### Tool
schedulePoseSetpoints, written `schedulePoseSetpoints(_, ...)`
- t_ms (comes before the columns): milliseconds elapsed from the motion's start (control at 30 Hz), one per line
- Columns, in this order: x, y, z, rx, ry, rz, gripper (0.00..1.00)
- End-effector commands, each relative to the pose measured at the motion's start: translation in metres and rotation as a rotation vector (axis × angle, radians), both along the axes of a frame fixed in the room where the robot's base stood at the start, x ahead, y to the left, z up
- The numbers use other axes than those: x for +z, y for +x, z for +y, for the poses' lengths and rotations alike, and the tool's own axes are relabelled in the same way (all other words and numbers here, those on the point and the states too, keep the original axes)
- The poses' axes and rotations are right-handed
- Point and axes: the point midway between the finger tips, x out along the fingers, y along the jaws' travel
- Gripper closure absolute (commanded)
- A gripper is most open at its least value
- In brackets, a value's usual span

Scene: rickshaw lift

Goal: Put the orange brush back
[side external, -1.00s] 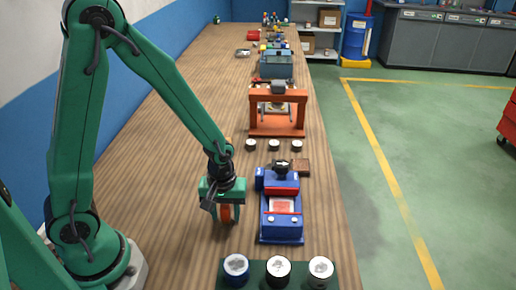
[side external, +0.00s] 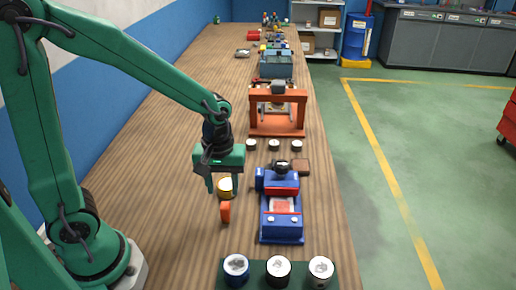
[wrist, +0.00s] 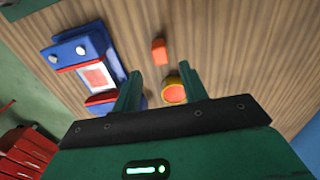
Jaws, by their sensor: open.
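A small upright orange piece (side external: 226,212), which I take for the orange brush, is on the wooden bench left of the blue machine. It also shows in the wrist view (wrist: 159,52), beyond my fingertips. A round yellow-rimmed thing with an orange-red middle (wrist: 175,92) is close by, apart from it; it also shows in the side view (side external: 226,187), partly behind my gripper. My gripper (side external: 223,184) is open and empty above these two, fingers pointing down. In the wrist view no finger touches the orange piece.
A blue machine with a red bar and a pale panel (side external: 281,215) stands to the right. A dark green tray (side external: 257,280) with three round pots is at the front. An orange frame (side external: 277,130) stands farther back, with three small white-topped pieces before it. The bench left of my gripper is clear.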

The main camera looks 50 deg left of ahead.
Motion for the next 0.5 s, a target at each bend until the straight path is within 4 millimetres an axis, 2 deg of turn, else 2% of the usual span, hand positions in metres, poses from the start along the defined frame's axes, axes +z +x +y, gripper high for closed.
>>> schedulePoseSetpoints(200,0.019,0.0,0.0,0.0,-0.001,-0.002,0.57)
schedulePoseSetpoints(500,0.023,0.0,0.0,0.0,0.0,0.0,0.57)
